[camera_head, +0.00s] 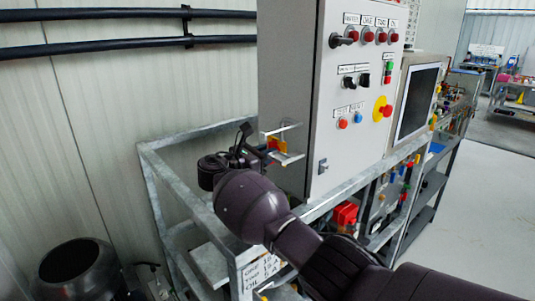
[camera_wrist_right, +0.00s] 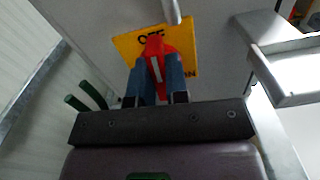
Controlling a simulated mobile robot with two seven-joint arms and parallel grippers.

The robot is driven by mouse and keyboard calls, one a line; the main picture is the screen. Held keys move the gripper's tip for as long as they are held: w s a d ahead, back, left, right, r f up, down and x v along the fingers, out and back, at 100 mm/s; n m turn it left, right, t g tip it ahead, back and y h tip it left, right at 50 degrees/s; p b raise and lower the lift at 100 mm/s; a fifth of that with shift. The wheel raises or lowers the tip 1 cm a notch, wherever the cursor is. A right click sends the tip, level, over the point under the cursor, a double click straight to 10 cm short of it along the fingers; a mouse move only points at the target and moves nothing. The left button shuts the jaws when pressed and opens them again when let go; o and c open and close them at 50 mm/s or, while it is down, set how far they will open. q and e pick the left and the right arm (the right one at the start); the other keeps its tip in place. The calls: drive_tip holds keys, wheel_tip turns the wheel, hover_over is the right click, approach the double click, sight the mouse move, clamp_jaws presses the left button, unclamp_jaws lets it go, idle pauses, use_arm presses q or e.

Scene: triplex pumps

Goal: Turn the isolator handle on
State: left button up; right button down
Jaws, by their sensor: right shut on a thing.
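The isolator is a red handle (camera_wrist_right: 155,47) on a yellow plate (camera_wrist_right: 183,38), mounted on the side of the grey control cabinet. In the wrist view my right gripper (camera_wrist_right: 155,66) has its two blue fingers on either side of the red handle, shut on it. Dark lettering shows on the plate, partly covered by the handle and fingers. In the head view the yellow plate (camera_head: 277,144) shows small at the cabinet's left side, with my right gripper (camera_head: 264,152) against it. The handle is mostly hidden there. My left gripper is not in view.
The cabinet front (camera_head: 345,110) carries red lamps, knobs, buttons and a yellow-red emergency stop (camera_head: 382,108). A metal bracket (camera_wrist_right: 285,65) sticks out close to the right of the isolator. A grey metal frame (camera_head: 185,190) stands below. A wall lies to the left.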

drive_tip(key=shift+m, duration=1.5)
drive_tip(key=c, duration=1.1)
unclamp_jaws()
drive_tip(key=shift+d, duration=0.1)
